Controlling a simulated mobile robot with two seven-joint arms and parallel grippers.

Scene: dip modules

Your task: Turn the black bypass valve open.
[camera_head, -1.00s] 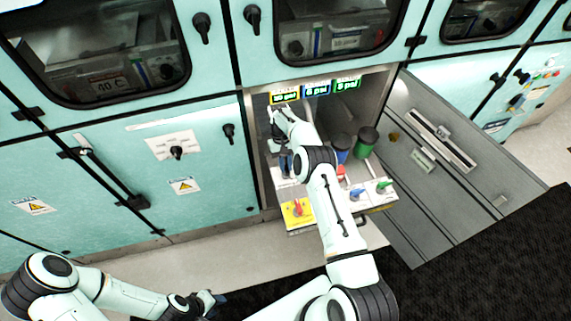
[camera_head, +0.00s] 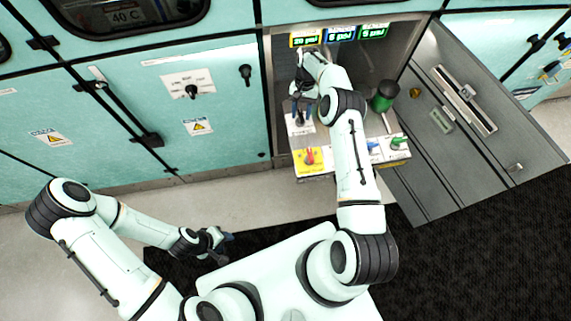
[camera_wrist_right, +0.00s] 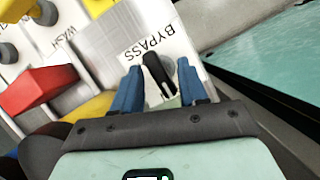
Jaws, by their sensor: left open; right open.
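The black bypass valve handle (camera_wrist_right: 158,74) shows in the right wrist view on a white plate (camera_wrist_right: 165,38) printed "BYPASS". My right gripper (camera_wrist_right: 160,88) is open, with one blue finger on each side of the handle. I cannot tell whether either finger touches it. In the head view my right gripper (camera_head: 300,112) reaches down into the open cabinet bay over the valve panel, and the arm and hand largely hide the black handle there. My left gripper (camera_head: 222,242) is open and empty, low over the floor at the left, away from the panel.
A red handle (camera_head: 310,156) on a yellow plate, a blue handle (camera_head: 373,146) and a green handle (camera_head: 397,141) line the panel's front. Lit pressure displays (camera_head: 340,33) hang above. A grey door (camera_head: 490,130) lies open at right.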

